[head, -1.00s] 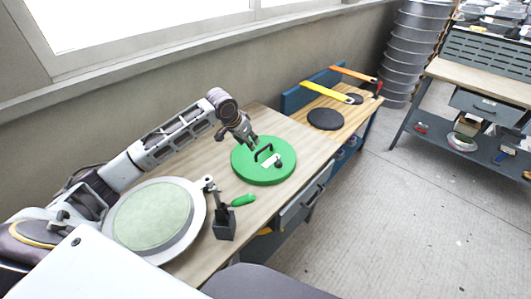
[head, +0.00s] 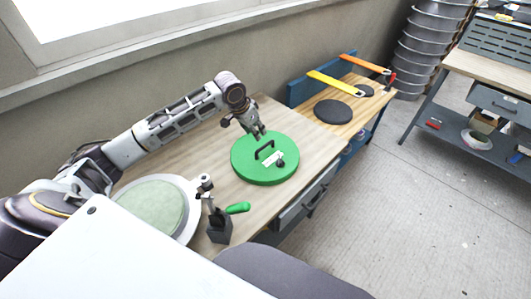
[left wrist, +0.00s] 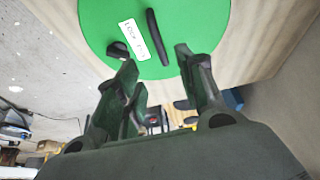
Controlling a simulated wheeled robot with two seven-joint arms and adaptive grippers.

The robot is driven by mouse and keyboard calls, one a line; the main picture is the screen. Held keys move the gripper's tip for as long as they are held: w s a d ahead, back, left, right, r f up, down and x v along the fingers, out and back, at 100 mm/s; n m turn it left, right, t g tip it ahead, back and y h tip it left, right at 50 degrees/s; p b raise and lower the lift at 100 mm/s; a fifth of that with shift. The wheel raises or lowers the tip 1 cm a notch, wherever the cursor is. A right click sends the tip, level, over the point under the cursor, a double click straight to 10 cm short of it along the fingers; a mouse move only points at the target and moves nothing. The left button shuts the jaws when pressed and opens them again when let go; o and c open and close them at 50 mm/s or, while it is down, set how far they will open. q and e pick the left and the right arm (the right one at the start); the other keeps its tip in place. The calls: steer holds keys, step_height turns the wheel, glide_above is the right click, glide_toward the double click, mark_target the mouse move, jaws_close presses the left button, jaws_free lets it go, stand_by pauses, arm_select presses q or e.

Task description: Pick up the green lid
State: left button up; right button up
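The round green lid (head: 250,168) lies flat on the wooden workbench. It has a black bar handle (head: 264,149), a black knob (head: 281,163) and a white label. My left gripper (head: 260,133) is above the lid's far edge, just behind the handle, and apart from the handle. In the left wrist view the two fingers of my left gripper (left wrist: 157,70) are spread with nothing between them. The green lid (left wrist: 105,22) and its handle (left wrist: 157,36) show beyond the fingertips there. My right gripper is not in view.
A round mould with a pale green face (head: 150,205) and a toggle clamp with a green grip (head: 220,225) stand on the near part of the bench (head: 232,200). A second bench holds a black disc (head: 333,112) and long-handled yellow (head: 335,82) and orange tools.

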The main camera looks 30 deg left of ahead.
mark_target(265, 145)
arm_select(q)
steer(key=shift+w+f, duration=0.1)
steer(key=shift+x, duration=4.25)
steer(key=shift+p+x, duration=0.35)
steer(key=shift+x, duration=2.25)
steer(key=shift+d, duration=0.1)
jaws_close()
